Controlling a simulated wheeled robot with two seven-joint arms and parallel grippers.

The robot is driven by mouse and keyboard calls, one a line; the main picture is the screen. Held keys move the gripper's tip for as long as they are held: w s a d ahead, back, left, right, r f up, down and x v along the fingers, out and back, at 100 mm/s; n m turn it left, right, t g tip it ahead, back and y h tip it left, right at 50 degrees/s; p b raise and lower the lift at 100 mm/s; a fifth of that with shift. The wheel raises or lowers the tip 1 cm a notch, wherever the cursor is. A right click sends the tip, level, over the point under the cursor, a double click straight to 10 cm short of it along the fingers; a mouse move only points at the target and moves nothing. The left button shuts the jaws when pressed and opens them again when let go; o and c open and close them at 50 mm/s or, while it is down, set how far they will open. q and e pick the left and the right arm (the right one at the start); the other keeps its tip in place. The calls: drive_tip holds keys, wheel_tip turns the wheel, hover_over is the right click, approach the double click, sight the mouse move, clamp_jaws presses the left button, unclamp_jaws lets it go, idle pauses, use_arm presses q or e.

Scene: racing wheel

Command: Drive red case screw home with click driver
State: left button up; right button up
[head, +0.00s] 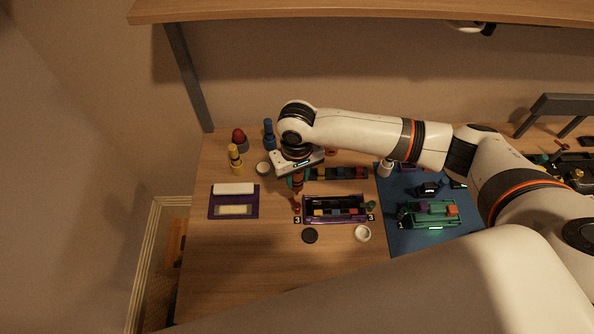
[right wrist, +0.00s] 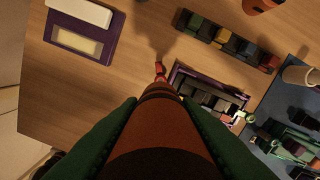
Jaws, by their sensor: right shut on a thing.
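My right gripper (head: 296,179) is shut on an orange-brown driver (right wrist: 160,150), held between its green fingers (right wrist: 208,135). The driver points down beside the left end of a purple case (head: 335,218). A small red screw (head: 295,204) stands at that end; in the right wrist view the screw (right wrist: 159,69) shows just beyond the driver's far end. I cannot tell whether driver and screw touch. The case also shows in the right wrist view (right wrist: 178,78), partly hidden by the driver and fingers. It holds several dark and coloured blocks. My left gripper is not in view.
A blue driver-like tool (head: 269,135), a yellow one (head: 235,158) and a red dome (head: 239,139) stand behind left. A purple tray (head: 214,205) lies left. A block rack (head: 345,173) is behind the case. A green case (head: 430,212) sits on a blue mat (head: 400,243).

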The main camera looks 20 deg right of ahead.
sight(298, 190)
drive_tip(key=shift+d, duration=0.1)
drive_tip(key=shift+r+p, duration=0.2)
drive_tip(key=shift+p, duration=0.55)
drive_tip(key=shift+f+b, duration=1)
drive_tip(key=shift+f, duration=2.25)
drive_tip(key=shift+f, duration=0.4)
drive_tip(key=shift+s+f+p, duration=0.2)
drive_tip(key=shift+p, duration=0.5)
idle(0.7)
drive_tip(key=shift+r, duration=0.1)
drive_tip(key=shift+w+r+p, duration=0.2)
drive_tip(key=shift+r+p, duration=0.55)
drive_tip(key=shift+r, duration=0.25)
drive_tip(key=shift+r+p, duration=0.3)
drive_tip(key=shift+r, duration=1.7)
